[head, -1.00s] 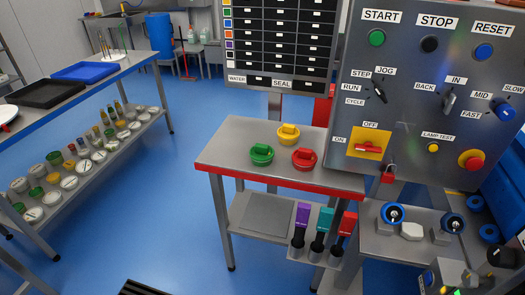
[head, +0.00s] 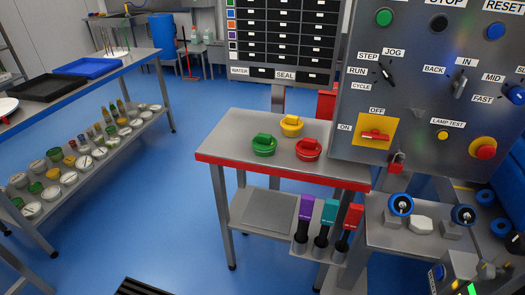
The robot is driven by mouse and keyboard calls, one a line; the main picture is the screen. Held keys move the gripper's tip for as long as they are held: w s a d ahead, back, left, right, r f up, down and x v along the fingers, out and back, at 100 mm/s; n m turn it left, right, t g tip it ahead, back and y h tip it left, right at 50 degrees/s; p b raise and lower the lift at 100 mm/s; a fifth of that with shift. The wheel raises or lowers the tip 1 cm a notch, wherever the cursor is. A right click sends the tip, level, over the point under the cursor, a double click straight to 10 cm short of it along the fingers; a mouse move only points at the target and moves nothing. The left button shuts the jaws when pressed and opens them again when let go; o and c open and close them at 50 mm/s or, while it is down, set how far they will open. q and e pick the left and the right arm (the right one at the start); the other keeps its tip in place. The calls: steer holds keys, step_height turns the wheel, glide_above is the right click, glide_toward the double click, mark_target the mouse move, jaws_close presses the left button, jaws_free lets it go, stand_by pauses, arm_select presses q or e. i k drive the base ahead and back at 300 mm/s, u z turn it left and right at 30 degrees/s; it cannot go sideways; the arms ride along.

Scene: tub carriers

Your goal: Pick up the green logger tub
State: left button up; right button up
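The green logger tub (head: 264,145) stands on the small steel table (head: 231,142) with the red front edge, at the left of a group of three tubs. It is round, with a raised grip on its top. A yellow tub (head: 291,126) stands behind it to the right, and a red tub (head: 308,149) stands to its right. The three look apart from each other. Neither of my grippers can be made out in the head view.
A control panel (head: 420,110) rises close to the table's right. A long bench (head: 105,77) with trays and a shelf of jars stands at left. Blue floor (head: 185,190) between is clear.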

mark_target(264, 145)
steer(key=z, duration=0.2)
steer(key=i, duration=0.8)
steer(key=z, duration=0.75)
